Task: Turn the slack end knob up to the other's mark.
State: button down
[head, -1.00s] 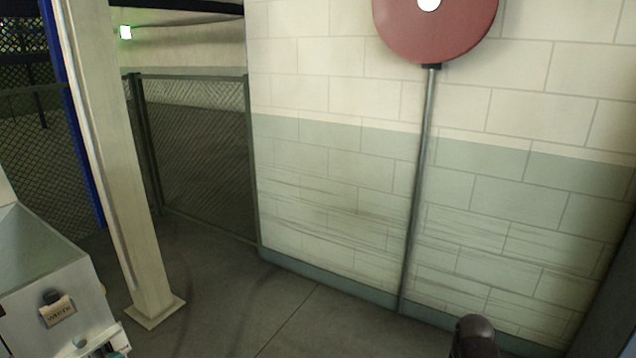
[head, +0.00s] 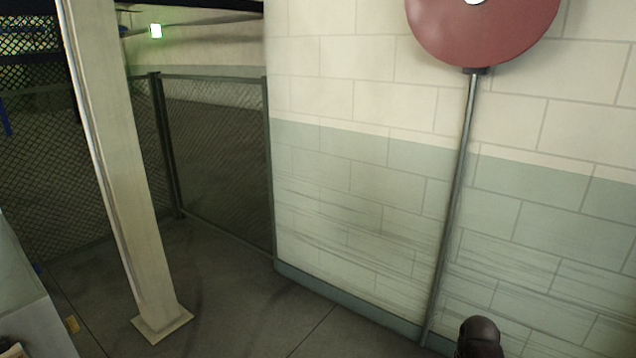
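No knob can be made out in the head view. A pale box-like unit (head: 28,312) is cut off by the lower left edge, and only its side and part of its top show. A small dark and tan patch sits at the very corner, too cut off to identify. My gripper is not in view. A dark rounded part at the bottom right seems to be a piece of my own arm.
A cream post (head: 125,190) on a square foot stands right of the unit. A mesh fence (head: 215,160) is behind it. A block wall (head: 350,200) fills the right, with a red disc (head: 485,30) above a grey pipe (head: 458,190). The floor (head: 250,310) between post and wall is clear.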

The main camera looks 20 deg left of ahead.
aim_at(70, 325)
jog(key=u, duration=0.2)
jog(key=i, duration=0.85)
jog(key=u, duration=0.4)
jog(key=i, duration=0.85)
jog(key=u, duration=0.95)
jog(key=i, duration=0.5)
jog(key=u, duration=0.7)
jog(key=i, duration=0.55)
jog(key=u, duration=0.7)
jog(key=i, duration=0.85)
jog(key=u, duration=0.35)
